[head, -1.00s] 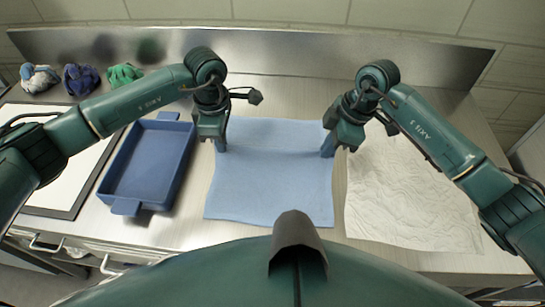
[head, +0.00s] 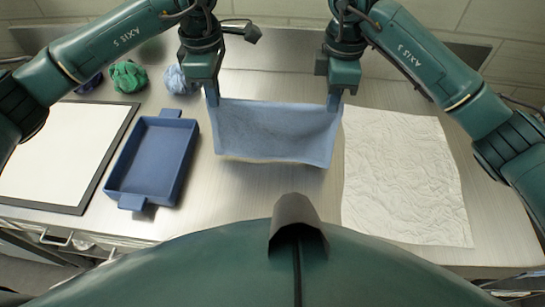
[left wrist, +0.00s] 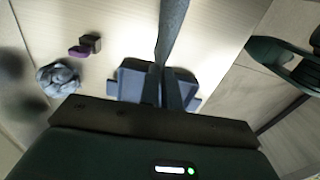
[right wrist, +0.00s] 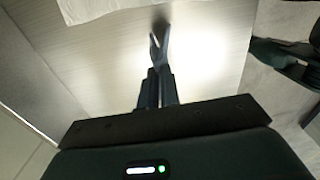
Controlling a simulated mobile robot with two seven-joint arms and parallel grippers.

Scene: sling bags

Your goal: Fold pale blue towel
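The pale blue towel (head: 275,130) hangs between my two grippers above the table in the head view. Its top edge is stretched between them and its lower edge sags toward me. My left gripper (head: 212,98) is shut on its far left corner, and my right gripper (head: 334,102) is shut on its far right corner. In the left wrist view the towel shows as a thin dark strip (left wrist: 172,30) running up from the fingers. In the right wrist view a narrow strip (right wrist: 159,42) runs up from the closed fingers.
A blue tray (head: 113,190) stands left of the towel, beside a dark-framed white board (head: 50,160). A crumpled white sheet (head: 405,180) lies to the right. A green cloth (head: 128,76) and a grey-blue cloth (head: 179,80) lie at the back left. The table below the towel is clear.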

